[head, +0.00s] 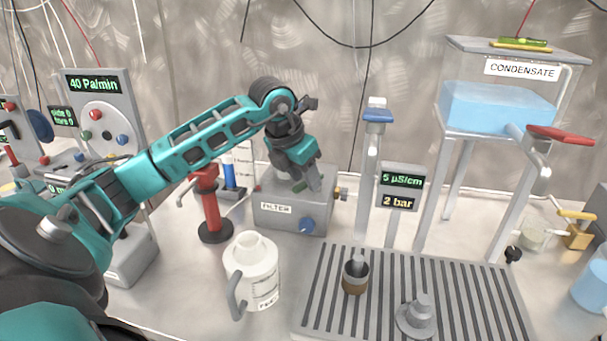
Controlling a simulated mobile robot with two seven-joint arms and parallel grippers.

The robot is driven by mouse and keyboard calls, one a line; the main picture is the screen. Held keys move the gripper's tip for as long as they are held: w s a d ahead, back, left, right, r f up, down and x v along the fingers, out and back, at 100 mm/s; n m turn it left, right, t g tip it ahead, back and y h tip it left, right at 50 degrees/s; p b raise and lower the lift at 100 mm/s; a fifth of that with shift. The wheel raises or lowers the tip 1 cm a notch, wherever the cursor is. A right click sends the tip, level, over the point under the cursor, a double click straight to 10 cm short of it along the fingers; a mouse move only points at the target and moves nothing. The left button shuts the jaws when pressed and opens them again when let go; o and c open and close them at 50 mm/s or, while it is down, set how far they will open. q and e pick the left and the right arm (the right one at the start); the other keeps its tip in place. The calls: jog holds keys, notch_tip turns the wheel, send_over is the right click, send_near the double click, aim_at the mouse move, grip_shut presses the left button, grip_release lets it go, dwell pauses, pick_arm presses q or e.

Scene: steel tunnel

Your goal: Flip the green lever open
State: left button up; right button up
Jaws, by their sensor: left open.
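A small green part (298,187), which looks like the green lever, shows on top of the grey box labelled FILTER (272,209). It is partly hidden by my left gripper, so I cannot tell its full shape or angle. My left gripper (314,182) is open and points down just above the right part of the filter box, close beside the green part. I cannot tell whether it touches it. My right gripper is not in view.
A white jug (251,268) stands in front of the filter box, and a red stand (208,205) to its left. A blue-topped post (371,165) rises to its right. A slatted tray (450,290) holds a brown cup (355,277). A red lever (562,135) juts out under the condensate tank.

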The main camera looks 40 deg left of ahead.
pick_arm(q)
grip_shut()
dwell(0.3)
dwell(0.4)
